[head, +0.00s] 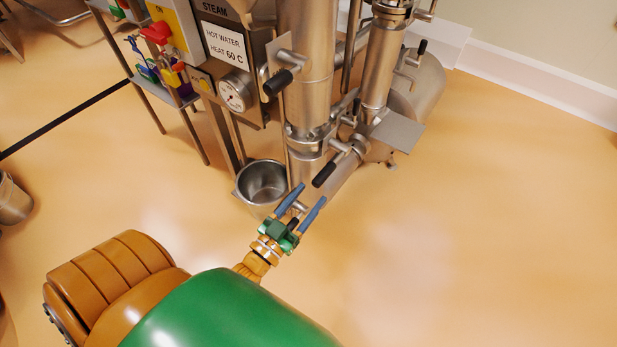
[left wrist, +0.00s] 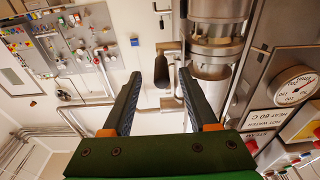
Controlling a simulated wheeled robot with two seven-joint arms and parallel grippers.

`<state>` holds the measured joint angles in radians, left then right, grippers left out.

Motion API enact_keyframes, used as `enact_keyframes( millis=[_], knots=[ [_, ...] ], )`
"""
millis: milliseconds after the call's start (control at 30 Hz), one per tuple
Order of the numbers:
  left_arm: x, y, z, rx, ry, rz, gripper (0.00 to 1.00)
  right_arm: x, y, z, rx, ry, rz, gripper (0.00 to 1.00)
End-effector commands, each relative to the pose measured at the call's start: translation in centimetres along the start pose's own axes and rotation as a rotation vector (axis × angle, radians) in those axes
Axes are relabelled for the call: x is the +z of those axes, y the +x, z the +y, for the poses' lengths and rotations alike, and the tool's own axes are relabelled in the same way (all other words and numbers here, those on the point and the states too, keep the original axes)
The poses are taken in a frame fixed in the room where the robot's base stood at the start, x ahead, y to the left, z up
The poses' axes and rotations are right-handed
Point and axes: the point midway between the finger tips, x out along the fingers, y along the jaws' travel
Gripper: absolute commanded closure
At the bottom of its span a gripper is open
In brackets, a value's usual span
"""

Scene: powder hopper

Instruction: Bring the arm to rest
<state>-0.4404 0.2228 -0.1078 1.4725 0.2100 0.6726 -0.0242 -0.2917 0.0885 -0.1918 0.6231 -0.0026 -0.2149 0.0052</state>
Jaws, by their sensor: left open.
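My left arm comes in from the lower left of the head view, with a large green link and an orange joint. My left gripper (head: 308,194), green with blue finger pads, is open and points at the lower part of the steel machine (head: 309,70). No object shows between its fingers in the head view. In the left wrist view the open fingers (left wrist: 159,73) frame a black-gripped handle (left wrist: 168,48) beyond them; I cannot tell the distance. My right gripper is not in view.
A steel bucket (head: 262,182) stands just behind and left of my left gripper in the head view. A black-gripped handle (head: 325,174) juts out close to the fingertips. A control panel with a dial (head: 236,92) is at upper left. The floor (head: 480,230) at right is clear.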

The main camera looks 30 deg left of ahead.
Motion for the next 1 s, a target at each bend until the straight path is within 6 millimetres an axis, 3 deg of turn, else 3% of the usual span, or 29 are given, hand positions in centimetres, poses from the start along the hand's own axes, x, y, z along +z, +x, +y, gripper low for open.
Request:
enact_keyframes(
  millis=[267,333,367,467,500,600,700,800,933,967,1000],
  knots=[
    [0.0,0.0,0.0,0.0,0.0,0.0,0.41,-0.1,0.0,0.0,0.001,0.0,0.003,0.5],
    [0.8,-0.1,0.0,0.0,0.001,-0.027,0.41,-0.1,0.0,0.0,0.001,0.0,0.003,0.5],
    [1.7,-0.3,0.1,0.001,0.003,-0.06,0.41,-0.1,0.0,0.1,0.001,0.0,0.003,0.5],
    [8.2,-2.4,0.5,0.007,0.016,-0.294,0.41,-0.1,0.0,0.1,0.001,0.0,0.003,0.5],
    [11.7,-4.1,0.7,0.012,0.024,-0.428,0.41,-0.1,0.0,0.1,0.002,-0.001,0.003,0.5],
    [19.0,-9.6,1.4,0.028,0.042,-0.746,0.41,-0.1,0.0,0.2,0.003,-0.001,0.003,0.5],
    [23.7,-15.5,1.9,0.044,0.059,-1.009,0.41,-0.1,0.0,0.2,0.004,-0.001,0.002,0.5],
    [26.6,-21.4,2.2,0.061,0.078,-1.239,0.41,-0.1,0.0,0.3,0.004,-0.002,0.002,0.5],
    [28.4,-28.9,2.5,0.084,0.107,-1.516,0.41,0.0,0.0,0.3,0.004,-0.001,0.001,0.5],
    [28.5,-30.7,2.5,0.09,0.115,-1.579,0.41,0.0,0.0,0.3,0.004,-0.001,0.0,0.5],
    [25.3,-30.6,2.6,0.091,0.116,-1.59,0.41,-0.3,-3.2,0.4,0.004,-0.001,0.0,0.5]
  ],
)
